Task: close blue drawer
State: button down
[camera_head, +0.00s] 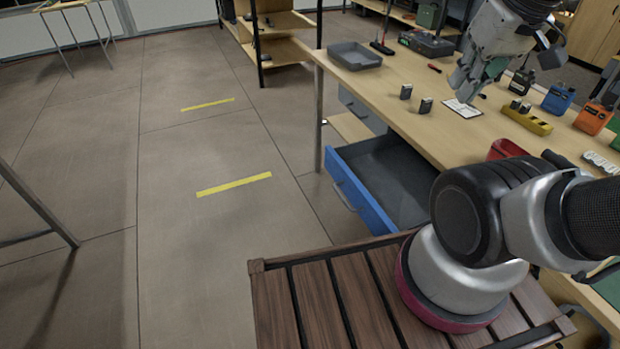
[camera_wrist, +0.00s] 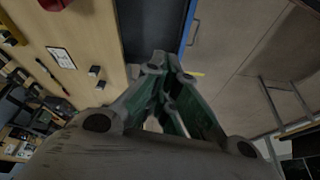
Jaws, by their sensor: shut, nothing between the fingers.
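The blue drawer (camera_head: 358,196) is pulled out below the workbench, with its blue front and handle facing left and its dark grey inside empty as far as I can see. In the wrist view its dark inside (camera_wrist: 150,22) and blue front edge (camera_wrist: 188,25) show beyond my fingers. My gripper (camera_head: 466,92) is shut and empty, above the bench top in the head view, to the right of and higher than the drawer. The fingertips (camera_wrist: 167,62) also show in the wrist view. My arm hides the drawer's near right part.
The workbench (camera_head: 400,90) carries a grey tray (camera_head: 355,56), two small dark blocks, a white card (camera_head: 462,108), a yellow holder (camera_head: 527,118), and blue and orange containers. A shelf (camera_head: 275,48) stands behind. The floor left of the drawer is clear, with yellow strips.

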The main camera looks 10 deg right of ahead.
jog(key=w+a+f+n+g+h, duration=0.25)
jog(key=w+a+f+n, duration=0.3)
jog(key=a+f, duration=0.35)
jog(key=w+a+f+n+g+h, duration=0.1)
jog(key=w+a+f+n+h, duration=0.35)
jog(key=f, duration=0.75)
jog(key=w+a+f+n+g+h, duration=0.1)
jog(key=w+a+f+n+h, duration=0.1)
jog(key=w+a+f+n, duration=0.65)
jog(key=w+a+f+n+t, duration=0.2)
jog(key=w+a+f, duration=0.1)
jog(key=a, duration=0.2)
jog(key=d+r+x, duration=0.1)
jog(key=x, duration=1.1)
jog(key=shift+w+d+r, duration=0.2)
jog(key=shift+d+r, duration=0.05)
jog(key=shift+d, duration=0.25)
jog(key=shift+d, duration=0.1)
